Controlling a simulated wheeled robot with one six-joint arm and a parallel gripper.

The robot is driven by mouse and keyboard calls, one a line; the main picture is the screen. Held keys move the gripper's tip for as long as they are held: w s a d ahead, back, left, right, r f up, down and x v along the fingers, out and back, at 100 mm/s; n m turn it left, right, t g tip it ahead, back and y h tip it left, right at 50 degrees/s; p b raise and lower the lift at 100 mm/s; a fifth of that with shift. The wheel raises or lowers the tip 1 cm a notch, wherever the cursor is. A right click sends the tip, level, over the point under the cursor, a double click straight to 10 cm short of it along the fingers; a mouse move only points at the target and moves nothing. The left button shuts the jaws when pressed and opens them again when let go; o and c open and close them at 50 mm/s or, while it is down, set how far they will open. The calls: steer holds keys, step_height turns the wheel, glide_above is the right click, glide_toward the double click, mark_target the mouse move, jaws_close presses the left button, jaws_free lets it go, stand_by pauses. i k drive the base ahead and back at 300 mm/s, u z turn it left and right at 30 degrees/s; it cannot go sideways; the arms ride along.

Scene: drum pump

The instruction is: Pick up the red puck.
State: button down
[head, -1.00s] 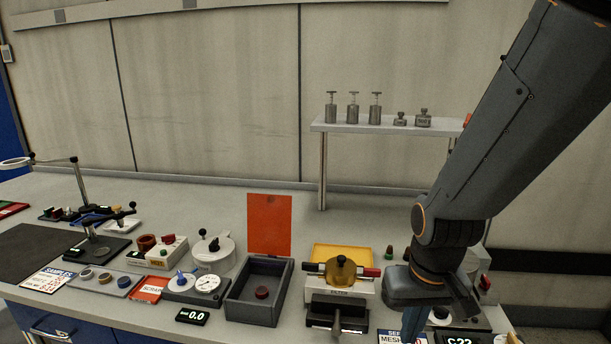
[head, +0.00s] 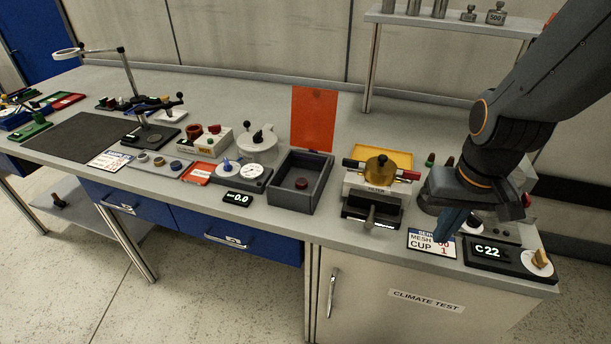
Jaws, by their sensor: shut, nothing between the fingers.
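A small dark red puck (head: 302,183) lies inside an open dark grey box (head: 290,200) near the middle of the bench. An orange-red panel (head: 313,118) stands upright at the back of this box. My gripper (head: 444,240) is on the right, pointing down over the MESH CUP card, well to the right of the box. Its blue fingers are shut and hold nothing. My arm hides part of the bench behind it.
A display reading C22 (head: 487,251) is to the right. Left of the box are a gauge unit (head: 240,173) and a white round pot (head: 258,146). A shelf (head: 450,24) with weights stands behind.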

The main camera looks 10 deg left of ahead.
mark_target(302, 182)
steer(key=u, duration=0.05)
steer(key=k, duration=0.5)
steer(key=u, duration=2.3)
steer(key=i, duration=1.45)
steer(key=z, duration=2.65)
steer(key=i, duration=0.5)
